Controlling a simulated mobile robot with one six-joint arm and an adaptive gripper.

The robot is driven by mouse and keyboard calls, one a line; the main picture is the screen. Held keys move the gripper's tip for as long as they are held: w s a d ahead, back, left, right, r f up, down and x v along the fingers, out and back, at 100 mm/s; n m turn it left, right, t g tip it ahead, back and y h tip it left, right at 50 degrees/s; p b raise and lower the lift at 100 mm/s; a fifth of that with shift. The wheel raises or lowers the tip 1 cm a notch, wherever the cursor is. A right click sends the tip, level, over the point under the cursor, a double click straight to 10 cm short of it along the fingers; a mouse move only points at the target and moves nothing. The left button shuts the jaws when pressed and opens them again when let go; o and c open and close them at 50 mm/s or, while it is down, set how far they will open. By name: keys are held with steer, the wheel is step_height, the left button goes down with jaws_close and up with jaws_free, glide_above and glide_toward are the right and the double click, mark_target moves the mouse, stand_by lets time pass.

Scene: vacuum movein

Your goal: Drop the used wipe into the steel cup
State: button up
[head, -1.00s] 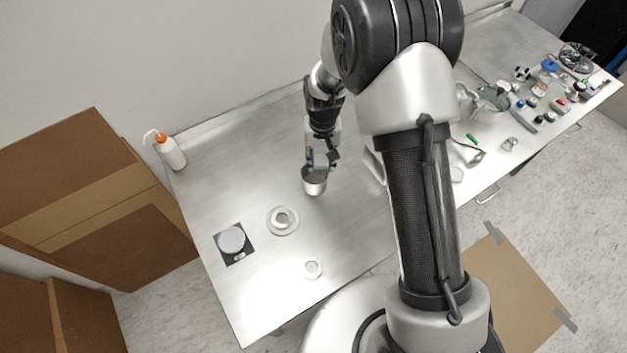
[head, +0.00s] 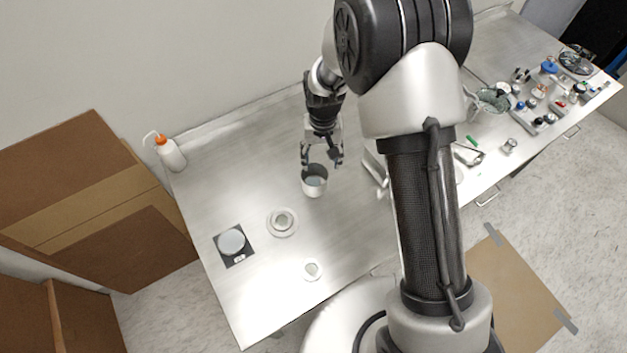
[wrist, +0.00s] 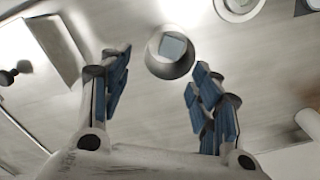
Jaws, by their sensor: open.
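The steel cup (head: 314,188) stands upright on the metal bench, left of my arm in the head view. It also shows in the wrist view (wrist: 157,66), just beyond the fingertips. The used wipe (head: 315,181) is a pale blue-grey square inside the cup; the wrist view shows it (wrist: 173,47) within the rim. My gripper (head: 321,162) is open and empty, over the back edge of the cup. In the wrist view its blue-padded fingers (wrist: 160,82) are spread wide, with nothing between them.
A small scale (head: 231,243), a round dish (head: 282,222) and a smaller dish (head: 312,271) sit at the bench's left front. A wash bottle (head: 170,153) stands at the back left corner. Several small items crowd the right end. Bare bench surrounds the cup.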

step_height(320, 180, up, 11)
steer(key=shift+f, duration=0.2)
stand_by(0.5)
steer(key=s+d+r+t+b, duration=0.2)
steer(key=s+d+r+b, duration=0.3)
steer(key=s+d+r, duration=0.45)
steer(key=s+d+f+m+t+b, duration=0.1)
steer(key=s+d+b, duration=0.4)
steer(key=s, duration=1)
steer(key=shift+s+t, duration=0.35)
steer(key=shift+t, duration=0.45)
